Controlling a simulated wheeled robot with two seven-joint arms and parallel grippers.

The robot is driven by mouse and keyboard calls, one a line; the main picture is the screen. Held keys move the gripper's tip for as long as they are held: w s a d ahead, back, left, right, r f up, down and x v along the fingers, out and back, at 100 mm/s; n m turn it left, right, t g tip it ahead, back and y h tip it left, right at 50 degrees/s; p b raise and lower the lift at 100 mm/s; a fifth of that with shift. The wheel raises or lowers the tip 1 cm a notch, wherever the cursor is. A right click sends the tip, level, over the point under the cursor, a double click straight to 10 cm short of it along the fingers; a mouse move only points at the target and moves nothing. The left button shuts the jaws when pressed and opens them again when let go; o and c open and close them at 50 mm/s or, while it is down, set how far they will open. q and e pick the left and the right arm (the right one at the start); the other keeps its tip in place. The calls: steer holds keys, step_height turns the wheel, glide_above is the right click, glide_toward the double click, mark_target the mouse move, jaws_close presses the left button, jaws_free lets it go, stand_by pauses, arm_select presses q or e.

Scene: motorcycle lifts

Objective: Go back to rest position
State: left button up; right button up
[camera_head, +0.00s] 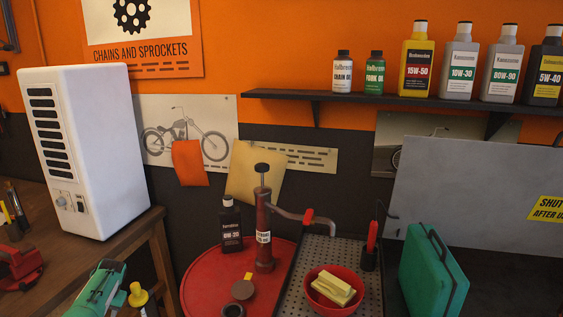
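Neither of my grippers shows in the head view, and I cannot see what they hold or where they are. The task names no object. In the middle, a red hand pump (264,225) stands upright on a round red drum top (200,280), beside a dark oil bottle (231,228).
A white heater-like unit (100,150) stands on a wooden bench (125,238) at left. A red bowl (322,300) with yellowish blocks sits on a perforated tray (310,258). A green case (430,272) stands at right. Several bottles line a dark shelf (380,103).

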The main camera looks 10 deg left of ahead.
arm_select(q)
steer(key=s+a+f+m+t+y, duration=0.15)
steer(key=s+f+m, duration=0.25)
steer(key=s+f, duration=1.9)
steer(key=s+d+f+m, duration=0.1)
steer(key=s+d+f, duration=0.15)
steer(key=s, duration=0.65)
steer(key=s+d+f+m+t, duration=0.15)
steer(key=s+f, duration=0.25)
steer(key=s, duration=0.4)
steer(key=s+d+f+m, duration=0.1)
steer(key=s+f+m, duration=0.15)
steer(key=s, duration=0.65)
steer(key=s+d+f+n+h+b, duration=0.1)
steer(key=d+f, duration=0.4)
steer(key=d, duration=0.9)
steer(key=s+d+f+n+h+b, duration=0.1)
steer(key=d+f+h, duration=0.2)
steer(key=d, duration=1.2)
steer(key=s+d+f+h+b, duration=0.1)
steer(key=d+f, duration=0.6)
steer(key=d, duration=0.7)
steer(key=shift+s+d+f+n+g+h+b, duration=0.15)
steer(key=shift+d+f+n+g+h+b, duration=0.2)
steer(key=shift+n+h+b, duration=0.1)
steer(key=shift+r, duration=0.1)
